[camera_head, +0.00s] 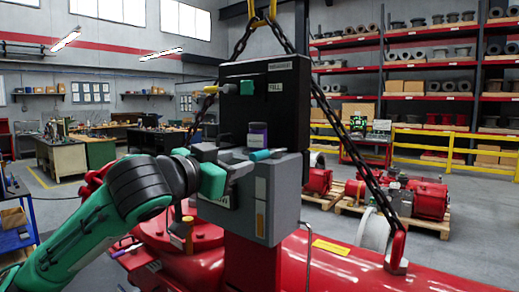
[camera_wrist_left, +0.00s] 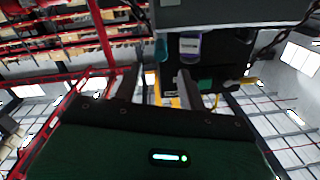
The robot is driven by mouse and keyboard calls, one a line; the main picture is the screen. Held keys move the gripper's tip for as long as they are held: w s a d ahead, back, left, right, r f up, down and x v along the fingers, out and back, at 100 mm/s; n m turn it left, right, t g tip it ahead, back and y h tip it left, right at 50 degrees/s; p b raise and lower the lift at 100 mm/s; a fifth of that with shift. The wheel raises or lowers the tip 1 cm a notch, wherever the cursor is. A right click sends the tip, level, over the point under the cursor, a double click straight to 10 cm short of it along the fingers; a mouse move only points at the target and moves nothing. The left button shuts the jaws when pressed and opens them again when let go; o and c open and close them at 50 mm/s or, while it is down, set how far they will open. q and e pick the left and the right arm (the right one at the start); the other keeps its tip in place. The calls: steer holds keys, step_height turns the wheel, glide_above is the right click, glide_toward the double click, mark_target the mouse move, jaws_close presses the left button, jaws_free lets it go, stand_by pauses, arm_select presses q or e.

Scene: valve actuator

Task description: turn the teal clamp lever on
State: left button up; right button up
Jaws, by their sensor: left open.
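A teal handle (camera_head: 264,154) lies at the top of the grey box (camera_head: 282,200), beside a purple jar (camera_head: 257,135). A teal block (camera_head: 246,88) sits on the front of the black upper housing (camera_head: 285,110). I cannot tell for certain which teal part is the clamp lever. My left gripper (camera_head: 245,167) is open and empty in front of the grey box, just below and left of the teal handle. In the left wrist view, the fingers (camera_wrist_left: 159,88) are spread apart, with the teal handle (camera_wrist_left: 161,48) beyond them. My right gripper is not in view.
Chains (camera_head: 358,150) slope down beside the housing, the right one to a red lug (camera_head: 398,248). A red pipe (camera_head: 355,268) runs below. A yellow-tipped rod (camera_head: 211,90) sticks out left of the housing. Shelves (camera_head: 430,70) and yellow rails stand far behind.

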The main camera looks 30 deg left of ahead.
mark_target(252, 157)
arm_select(q)
steer(key=w+p, duration=0.3)
steer(key=w, duration=0.5)
steer(key=shift+r, duration=0.1)
steer(key=shift+w+d, duration=0.1)
steer(key=shift+w, duration=0.55)
jaws_close()
